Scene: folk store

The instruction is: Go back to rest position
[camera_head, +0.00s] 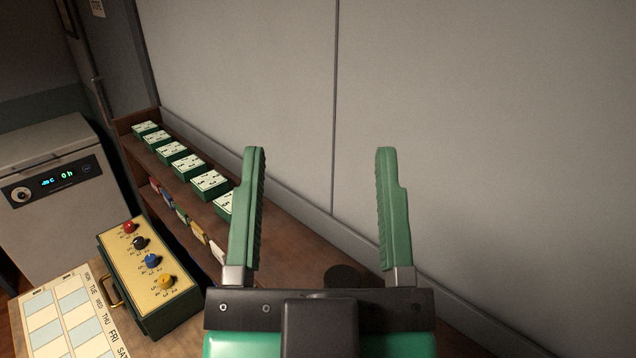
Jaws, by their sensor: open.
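My gripper (318,165) is in the middle of the head view, its two green fingers spread wide and pointing up and away. The gripper's body hides part of the shelf below and the lower middle of the view.
A wooden shelf (285,238) runs along the wall (440,120), with several green boxes with white tops (180,162) on it. A dark round object (343,276) is behind the gripper. At left are a knobbed panel box (150,268), a weekday chart (68,318) and a grey appliance (50,185).

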